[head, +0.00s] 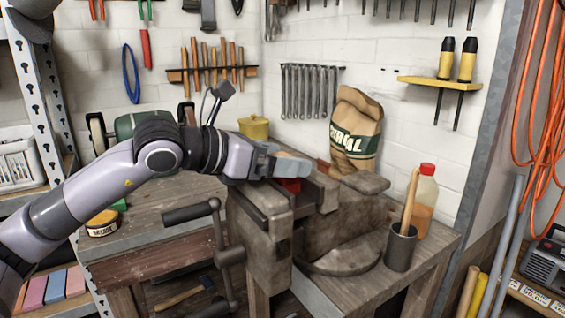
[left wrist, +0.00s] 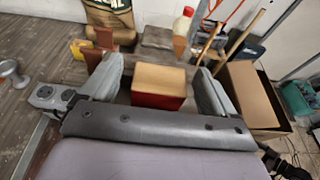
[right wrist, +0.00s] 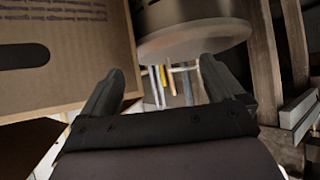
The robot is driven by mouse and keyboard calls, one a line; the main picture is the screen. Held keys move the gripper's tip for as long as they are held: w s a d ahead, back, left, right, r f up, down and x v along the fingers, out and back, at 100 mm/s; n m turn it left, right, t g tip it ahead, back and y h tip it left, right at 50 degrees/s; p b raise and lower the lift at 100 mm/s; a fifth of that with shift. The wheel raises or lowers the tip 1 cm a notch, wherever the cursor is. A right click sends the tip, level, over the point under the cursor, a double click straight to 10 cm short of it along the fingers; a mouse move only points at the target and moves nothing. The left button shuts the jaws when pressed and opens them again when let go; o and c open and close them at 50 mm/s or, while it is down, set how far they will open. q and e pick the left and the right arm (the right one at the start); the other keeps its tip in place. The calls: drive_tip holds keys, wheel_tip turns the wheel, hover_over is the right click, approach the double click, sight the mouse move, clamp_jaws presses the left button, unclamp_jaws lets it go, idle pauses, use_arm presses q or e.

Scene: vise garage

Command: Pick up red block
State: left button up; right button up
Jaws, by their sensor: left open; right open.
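The red block (head: 290,185) sits at the vise, mostly hidden under my left gripper (head: 284,166) in the head view. In the left wrist view the block (left wrist: 158,98), with a red front and a lighter tan top, lies between the two open fingers of my left gripper (left wrist: 163,88), with a gap on each side. The vise (head: 268,240) is grey, worn metal and stands at the bench corner. My right gripper (right wrist: 160,92) is open and empty in the right wrist view, and out of the head view.
Behind the vise stands a paper sack (head: 355,130). To its right are a red-capped bottle (head: 424,200) and a dark cup (head: 400,248) with a wooden handle in it. The vise's crank handle (head: 220,240) sticks out at left. A cardboard box (right wrist: 70,60) is beside my right gripper.

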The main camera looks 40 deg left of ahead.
use_arm(q)
drive_tip(key=shift+w+d+f, duration=0.1)
drive_tip(key=shift+w+d, duration=0.05)
drive_tip(key=shift+w, duration=0.15)
drive_tip(key=c, duration=1.2)
